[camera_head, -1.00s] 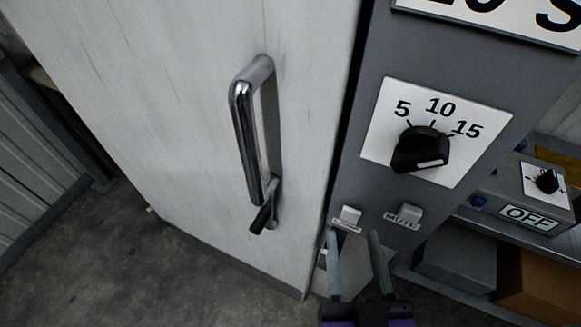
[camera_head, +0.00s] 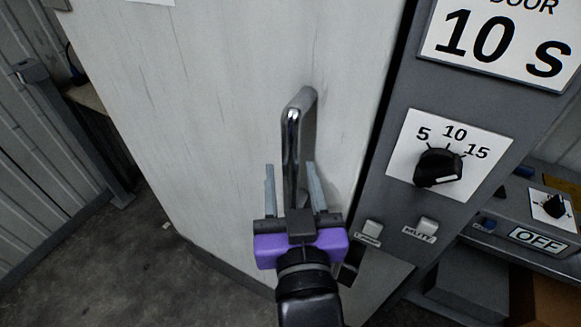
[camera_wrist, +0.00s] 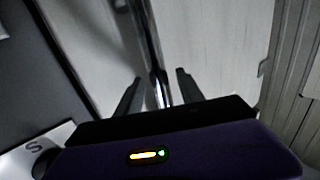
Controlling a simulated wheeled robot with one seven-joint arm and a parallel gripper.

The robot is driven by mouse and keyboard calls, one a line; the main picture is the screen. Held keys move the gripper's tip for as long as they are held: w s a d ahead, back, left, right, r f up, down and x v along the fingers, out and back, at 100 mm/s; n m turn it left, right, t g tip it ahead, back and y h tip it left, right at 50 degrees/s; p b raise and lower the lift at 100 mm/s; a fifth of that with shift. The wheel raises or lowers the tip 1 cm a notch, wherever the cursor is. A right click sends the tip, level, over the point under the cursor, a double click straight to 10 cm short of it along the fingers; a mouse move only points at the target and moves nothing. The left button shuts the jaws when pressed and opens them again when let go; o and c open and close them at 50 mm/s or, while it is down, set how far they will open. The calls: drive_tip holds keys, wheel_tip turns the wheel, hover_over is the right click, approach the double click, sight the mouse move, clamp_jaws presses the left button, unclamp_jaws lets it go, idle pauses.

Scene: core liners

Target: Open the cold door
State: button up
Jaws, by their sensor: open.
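The cold door (camera_head: 215,110) is a pale, scuffed panel that fills the left and middle of the head view and looks shut against the dark frame. Its chrome bar handle (camera_head: 291,135) stands near the door's right edge. My gripper (camera_head: 291,175) is open, with one finger on each side of the handle's lower part in the head view. The gripper body hides the handle's lower end. In the wrist view the handle (camera_wrist: 154,50) runs down between the two open fingers (camera_wrist: 155,92). I cannot tell whether either finger touches it.
Right of the door is a grey panel with a dial (camera_head: 438,167), a "10 S" sign (camera_head: 500,45), a MUTE button (camera_head: 427,226) and another button (camera_head: 371,230). A shelf with an OFF box (camera_head: 538,240) is at far right. Bare floor (camera_head: 130,265) lies at lower left.

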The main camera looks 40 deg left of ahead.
drive_tip(key=shift+w+a, duration=0.45)
drive_tip(key=shift+w, duration=0.05)
clamp_jaws()
idle(1.2)
